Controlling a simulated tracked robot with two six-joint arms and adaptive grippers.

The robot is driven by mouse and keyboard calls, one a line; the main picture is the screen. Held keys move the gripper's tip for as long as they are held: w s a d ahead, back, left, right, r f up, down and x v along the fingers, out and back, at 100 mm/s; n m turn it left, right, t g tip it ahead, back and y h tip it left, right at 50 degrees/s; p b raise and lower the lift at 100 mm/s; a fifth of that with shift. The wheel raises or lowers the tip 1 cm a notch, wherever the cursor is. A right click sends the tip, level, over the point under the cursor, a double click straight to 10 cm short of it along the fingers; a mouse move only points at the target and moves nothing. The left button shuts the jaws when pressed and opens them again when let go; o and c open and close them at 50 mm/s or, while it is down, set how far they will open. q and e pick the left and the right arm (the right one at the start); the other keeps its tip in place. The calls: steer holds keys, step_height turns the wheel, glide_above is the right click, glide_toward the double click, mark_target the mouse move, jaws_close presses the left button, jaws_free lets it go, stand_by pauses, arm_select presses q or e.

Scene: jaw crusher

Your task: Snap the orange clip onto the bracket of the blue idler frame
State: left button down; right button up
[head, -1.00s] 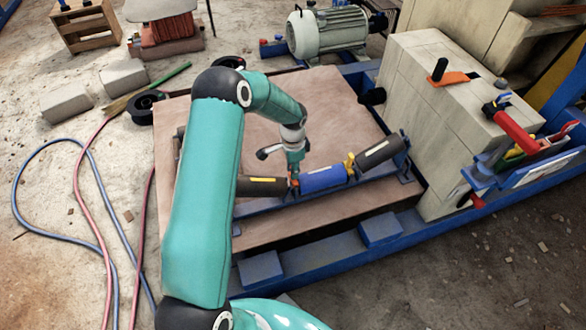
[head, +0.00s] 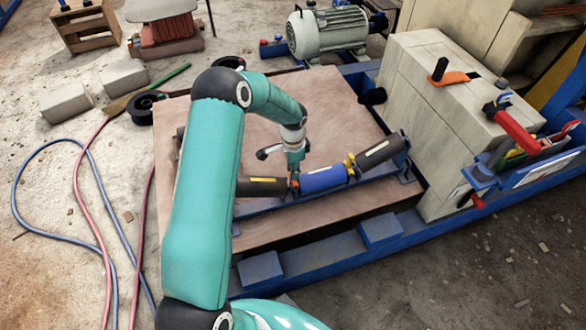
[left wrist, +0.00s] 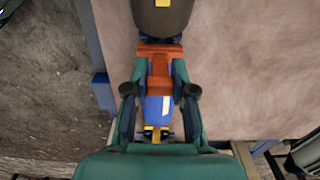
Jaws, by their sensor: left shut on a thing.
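My left gripper (head: 294,180) points down at the blue idler frame (head: 272,203), between the dark roller on the left and the blue roller (head: 323,179). In the left wrist view my gripper (left wrist: 159,78) is shut on the orange clip (left wrist: 160,52), whose wide part shows just beyond the fingertips. The clip lies between the dark roller (left wrist: 160,18) and the blue roller (left wrist: 157,108). The bracket under the clip is largely hidden, so I cannot tell whether the clip is seated on it. My right gripper is not in view.
A dark roller (head: 380,151) and a yellow piece (head: 350,162) sit at the right of the frame. The brown board (head: 330,110) around it is mostly clear. The pale crusher housing (head: 420,80) stands to the right. Hoses (head: 88,170) lie on the ground at left.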

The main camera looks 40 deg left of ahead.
arm_select(q)
steer(key=shift+f+b, duration=0.6)
steer(key=shift+f, duration=0.3)
steer(key=c, duration=0.9)
jaws_free()
step_height(320, 180, up, 12)
steer(key=shift+f, duration=0.1)
